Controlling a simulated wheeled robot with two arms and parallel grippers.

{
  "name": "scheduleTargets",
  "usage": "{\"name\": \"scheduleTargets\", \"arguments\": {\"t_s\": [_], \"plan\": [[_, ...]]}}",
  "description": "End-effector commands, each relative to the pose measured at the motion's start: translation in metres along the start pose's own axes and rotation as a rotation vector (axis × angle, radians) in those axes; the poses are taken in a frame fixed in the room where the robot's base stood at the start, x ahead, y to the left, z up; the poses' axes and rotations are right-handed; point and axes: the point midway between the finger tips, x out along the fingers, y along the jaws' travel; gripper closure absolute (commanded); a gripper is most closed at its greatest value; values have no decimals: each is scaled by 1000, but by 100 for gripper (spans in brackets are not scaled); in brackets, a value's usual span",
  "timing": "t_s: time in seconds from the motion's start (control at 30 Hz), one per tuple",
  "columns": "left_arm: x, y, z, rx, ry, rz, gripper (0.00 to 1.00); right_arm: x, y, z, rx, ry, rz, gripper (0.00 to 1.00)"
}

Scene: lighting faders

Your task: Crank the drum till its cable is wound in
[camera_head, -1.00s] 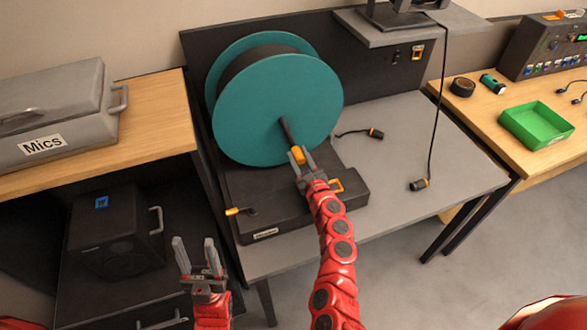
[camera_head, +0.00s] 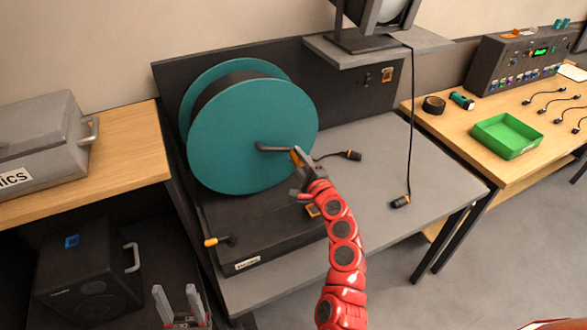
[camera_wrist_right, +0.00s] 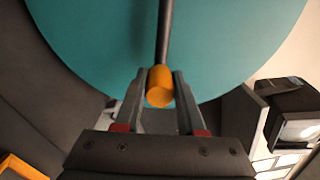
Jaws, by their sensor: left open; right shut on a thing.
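The teal drum (camera_head: 235,150) stands upright on its dark base (camera_head: 270,222) on the grey bench. Its crank arm (camera_head: 272,149) points to the right from the hub. The orange crank handle (camera_head: 296,156) is at the arm's outer end. My right gripper (camera_head: 300,164) is shut on this handle; the right wrist view shows the handle (camera_wrist_right: 160,88) between the two fingers, with the drum (camera_wrist_right: 100,40) behind. A cable end with a dark plug (camera_head: 352,155) lies on the bench right of the drum. My left gripper (camera_head: 180,305) is open and empty at the lower left.
A small orange-tipped lever (camera_head: 212,241) sticks out at the base's front left. Another cable (camera_head: 412,120) hangs from the shelf (camera_head: 370,52) to a plug (camera_head: 400,201) on the bench. A grey case (camera_head: 40,140) stands left; a green tray (camera_head: 507,136) lies right.

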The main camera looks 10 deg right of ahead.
Motion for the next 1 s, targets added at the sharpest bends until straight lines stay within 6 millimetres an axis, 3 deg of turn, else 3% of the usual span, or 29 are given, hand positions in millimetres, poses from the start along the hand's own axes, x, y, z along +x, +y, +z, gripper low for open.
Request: {"name": "scheduleTargets", "arguments": {"t_s": [0.53, 1.0], "plan": [[-22, 1, 4, 0, 0, 0, 48, 0, -47, 13, -525, 0, -2, 100], [-49, 2, 8, 0, 0, 0, 48, 0, -76, 42, -969, -2, -2, 100]]}}
